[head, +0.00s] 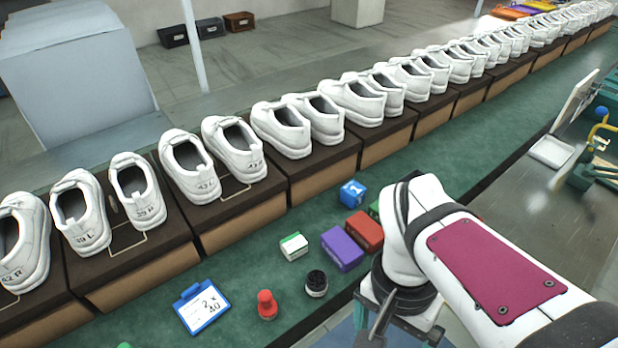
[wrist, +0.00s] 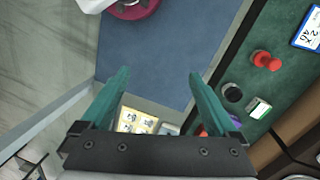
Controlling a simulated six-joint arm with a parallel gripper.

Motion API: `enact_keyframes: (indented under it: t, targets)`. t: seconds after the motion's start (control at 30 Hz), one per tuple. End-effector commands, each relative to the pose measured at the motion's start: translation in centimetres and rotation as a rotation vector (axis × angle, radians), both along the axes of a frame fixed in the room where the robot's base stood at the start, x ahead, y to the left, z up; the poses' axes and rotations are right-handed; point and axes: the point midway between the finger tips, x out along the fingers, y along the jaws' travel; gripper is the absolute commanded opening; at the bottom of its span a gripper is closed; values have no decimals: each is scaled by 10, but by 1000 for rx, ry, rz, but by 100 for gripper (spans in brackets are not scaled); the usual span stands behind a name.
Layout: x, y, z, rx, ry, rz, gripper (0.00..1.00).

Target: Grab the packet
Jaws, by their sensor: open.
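No item is clearly marked as the packet. A small white box with a green edge (head: 293,247) lies on the green counter (head: 262,212); it also shows at the right of the wrist view (wrist: 258,107). A yellow-and-white printed item (wrist: 137,120) shows low down beyond my fingers in the wrist view, partly hidden. My gripper (wrist: 158,74) is open and empty, over a blue surface beside the counter. Its fingertips are not visible in the head view.
A red knobbed piece (head: 266,305), a black round jar (head: 316,284) and a blue clipboard (head: 201,307) sit on the counter. A row of white shoes (head: 232,148) on brown boxes runs behind. Bare green counter lies between them.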

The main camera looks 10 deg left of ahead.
Motion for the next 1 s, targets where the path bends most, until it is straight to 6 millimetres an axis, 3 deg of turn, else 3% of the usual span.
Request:
enact_keyframes:
  t: [0.03,0.13,0.23,0.3,0.4,0.5,0.6,0.67,1.0]
  targets:
    - [33,9,-4,-121,20,1,95]
    - [102,43,-21,-388,-65,-39,95]
    - [159,106,-56,-600,-280,-68,95]
    - [183,158,-86,-683,-477,-83,95]
    - [194,223,-126,-704,-744,-99,95]
    - [191,265,-152,-670,-925,-110,95]
    - [190,280,-165,-643,-1006,-120,95]
    - [196,276,-170,-640,-1017,-123,95]
    - [251,221,-207,-641,-1014,-124,95]
